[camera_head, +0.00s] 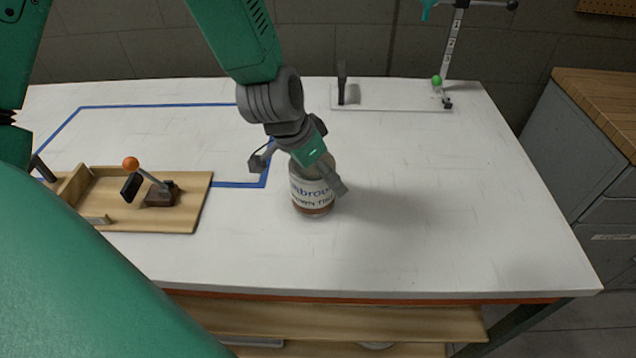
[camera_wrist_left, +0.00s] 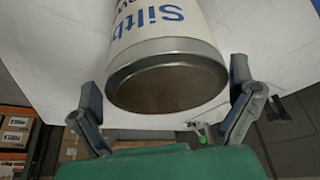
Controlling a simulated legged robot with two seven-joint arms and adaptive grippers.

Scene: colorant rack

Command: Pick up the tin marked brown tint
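The tin (camera_head: 313,196) stands upright on the white table, with a pale label that ends in "brow…" over "…TINT" and a brown band at its base. In the left wrist view the tin (camera_wrist_left: 165,85) shows its metal rim and part of the word "Siltb…". My left gripper (camera_head: 298,175) reaches down from above around the tin. Its fingers are spread, one at each side, with a visible gap on the left in the head view. The wrist view also shows the fingers apart on both sides of the tin.
A wooden tray (camera_head: 190,217) with an orange-knobbed lever (camera_head: 131,164) stands left on the table (camera_head: 440,240). Blue tape (camera_head: 165,106) outlines an area behind it. A plate with a dark post (camera_head: 342,82) and a stand (camera_head: 452,50) are at the back. The table right of the tin is clear.

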